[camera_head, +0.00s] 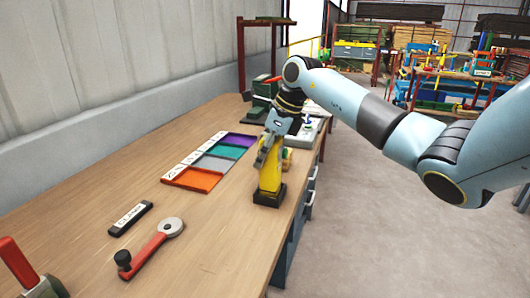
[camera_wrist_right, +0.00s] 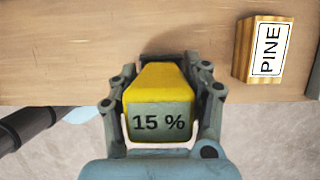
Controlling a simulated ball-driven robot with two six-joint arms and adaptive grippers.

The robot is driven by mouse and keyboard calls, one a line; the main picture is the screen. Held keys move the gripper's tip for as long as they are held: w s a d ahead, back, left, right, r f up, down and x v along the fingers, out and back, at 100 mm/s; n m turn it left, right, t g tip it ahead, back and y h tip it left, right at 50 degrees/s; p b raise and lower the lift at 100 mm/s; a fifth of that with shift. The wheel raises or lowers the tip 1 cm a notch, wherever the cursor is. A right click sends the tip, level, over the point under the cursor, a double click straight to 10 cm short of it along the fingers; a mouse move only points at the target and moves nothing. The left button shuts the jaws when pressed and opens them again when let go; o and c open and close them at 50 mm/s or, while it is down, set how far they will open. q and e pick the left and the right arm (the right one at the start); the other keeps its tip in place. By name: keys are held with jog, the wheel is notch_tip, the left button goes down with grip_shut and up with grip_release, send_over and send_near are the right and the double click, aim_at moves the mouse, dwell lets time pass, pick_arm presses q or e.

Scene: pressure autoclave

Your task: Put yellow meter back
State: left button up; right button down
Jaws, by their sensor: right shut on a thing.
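The yellow meter (camera_head: 270,178) is upright near the right edge of the workbench, above or in a black base piece (camera_head: 269,197). I cannot tell whether the two are joined or whether the meter bears on the bench. In the right wrist view the meter (camera_wrist_right: 160,85) shows a grey face reading "15 %". My right gripper (camera_head: 267,152) is shut on the meter's upper part from above, with a finger on each side in the wrist view (camera_wrist_right: 162,105). My left gripper is not in view.
A wooden block labelled PINE (camera_wrist_right: 264,50) stands close beside the meter. A tray with coloured compartments (camera_head: 211,160) lies left of it on the workbench (camera_head: 215,225). A red-handled tool (camera_head: 150,249) and a black label plate (camera_head: 130,218) lie nearer. Bare bench lies between.

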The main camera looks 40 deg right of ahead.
jog(key=shift+f, duration=0.1)
jog(key=c, duration=0.6)
grip_release()
jog(key=b+v, duration=0.1)
jog(key=v, duration=1.1)
jog(key=shift+s+b, duration=0.1)
jog(key=shift+b, duration=0.25)
